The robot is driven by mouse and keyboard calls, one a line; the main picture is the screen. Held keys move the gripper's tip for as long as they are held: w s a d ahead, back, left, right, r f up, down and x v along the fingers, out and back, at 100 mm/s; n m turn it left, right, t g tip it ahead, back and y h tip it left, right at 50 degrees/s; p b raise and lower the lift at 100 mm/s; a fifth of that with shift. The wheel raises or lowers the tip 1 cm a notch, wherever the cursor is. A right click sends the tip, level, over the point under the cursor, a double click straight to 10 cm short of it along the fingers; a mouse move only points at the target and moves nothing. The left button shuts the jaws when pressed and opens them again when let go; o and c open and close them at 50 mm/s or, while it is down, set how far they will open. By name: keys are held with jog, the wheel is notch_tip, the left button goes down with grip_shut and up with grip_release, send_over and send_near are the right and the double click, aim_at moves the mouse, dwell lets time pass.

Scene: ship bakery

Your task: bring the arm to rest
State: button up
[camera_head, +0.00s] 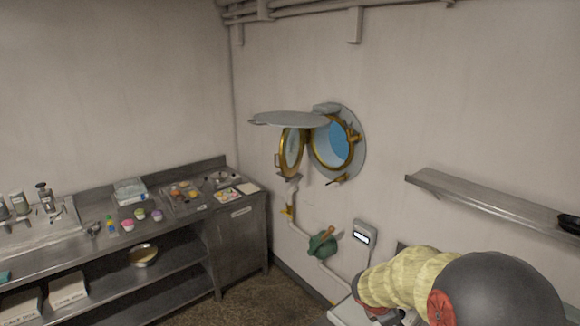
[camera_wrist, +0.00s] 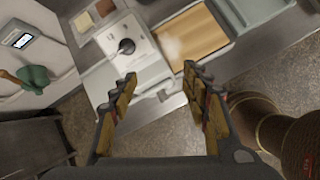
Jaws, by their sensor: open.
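My gripper (camera_wrist: 162,90) shows in the wrist view with its two fingers spread wide and nothing between them. It points down toward the front edge of a metal counter unit with a black knob (camera_wrist: 126,46). The fingertips appear above the floor and the counter's edge, apart from both. In the head view my arm, with a yellowish sleeve, reaches in at the lower right. The gripper itself cannot be made out there.
A steel worktable (camera_head: 238,213) with cups and trays stands at the left. A wall shelf (camera_head: 490,208) is at the right. An open porthole (camera_head: 332,143) and a green object (camera_head: 322,245) are on the wall. A wooden board (camera_wrist: 190,38) lies in the counter unit. Floor (camera_head: 255,295) is clear between.

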jog(key=s+a+m+t+y+b, duration=0.1)
jog(key=s+a+m+b, duration=0.3)
jog(key=s, duration=0.5)
jog(key=s+a+r+m+y+b, duration=0.1)
jog(key=s+a+m+y+b, duration=0.2)
jog(key=s+m+b, duration=0.6)
jog(key=s+a+m+t+y+b, duration=0.1)
jog(key=s+a+m+b, duration=0.5)
jog(key=s, duration=0.5)
jog(key=shift+a+r+m+t+y+b, duration=0.3)
jog(key=shift+m+y+b, duration=0.1)
jog(key=shift+b, duration=0.2)
jog(key=shift+w, duration=0.1)
jog(key=shift+c, duration=0.3)
